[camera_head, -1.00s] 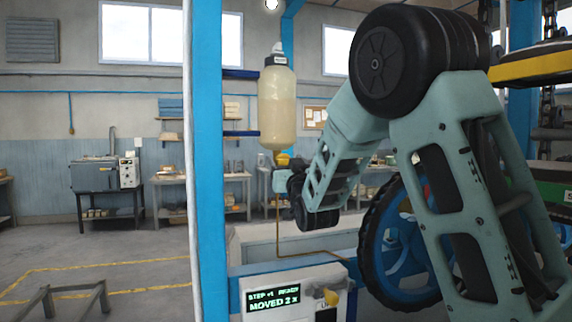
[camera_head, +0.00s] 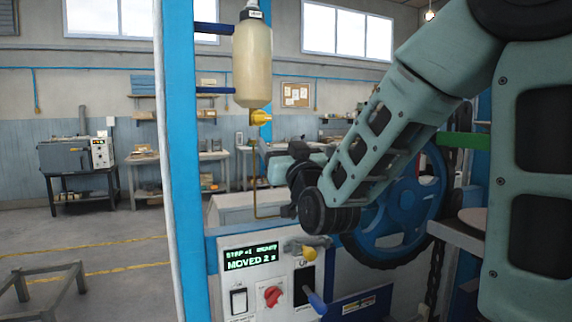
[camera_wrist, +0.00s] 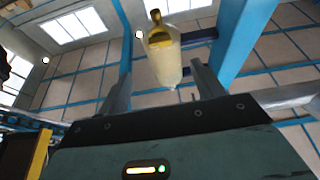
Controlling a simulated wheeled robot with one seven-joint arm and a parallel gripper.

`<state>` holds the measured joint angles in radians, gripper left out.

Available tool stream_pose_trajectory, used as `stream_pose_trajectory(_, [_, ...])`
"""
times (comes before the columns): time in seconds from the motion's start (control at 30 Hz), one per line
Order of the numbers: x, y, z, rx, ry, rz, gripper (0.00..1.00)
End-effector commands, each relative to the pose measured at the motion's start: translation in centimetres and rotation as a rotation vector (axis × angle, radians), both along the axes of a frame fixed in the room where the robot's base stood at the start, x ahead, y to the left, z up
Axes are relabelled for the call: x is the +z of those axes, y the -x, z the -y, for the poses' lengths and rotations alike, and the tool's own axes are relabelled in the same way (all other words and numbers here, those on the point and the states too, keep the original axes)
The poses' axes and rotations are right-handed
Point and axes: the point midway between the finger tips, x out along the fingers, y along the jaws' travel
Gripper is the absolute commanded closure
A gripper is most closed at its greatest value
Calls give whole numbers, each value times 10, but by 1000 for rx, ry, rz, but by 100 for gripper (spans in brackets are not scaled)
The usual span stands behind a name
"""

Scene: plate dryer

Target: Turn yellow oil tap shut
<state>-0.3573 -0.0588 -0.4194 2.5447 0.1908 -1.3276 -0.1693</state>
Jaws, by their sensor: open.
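The yellow oil tap (camera_head: 261,117) sits under the cream oil bottle (camera_head: 253,65), above a thin brown pipe. Its yellow knob points right in the head view. In the wrist view the bottle (camera_wrist: 165,65) appears between my finger tips, with the yellow tap part (camera_wrist: 159,38) at its upper end. My gripper (camera_wrist: 160,65) is open, with nothing between its fingers that I can see being held. In the head view my gripper (camera_head: 280,165) is just below and right of the tap, apart from it in the picture. Its fingertips are hard to make out there.
A blue post (camera_head: 180,150) stands left of the bottle. A white control panel (camera_head: 265,285) with a lit display, red knob and levers stands below. A large blue handwheel (camera_head: 400,215) is behind my arm.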

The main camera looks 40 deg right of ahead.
Motion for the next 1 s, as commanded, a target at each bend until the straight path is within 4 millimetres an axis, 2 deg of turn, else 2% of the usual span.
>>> stream_pose_trajectory(0.07, [-8, 5, -1, -1, -4, 7, 33])
stream_pose_trajectory(0.4, [-10, 21, -6, -1, -2, 3, 33])
stream_pose_trajectory(1.0, [-9, 22, -6, -1, -1, 1, 33])
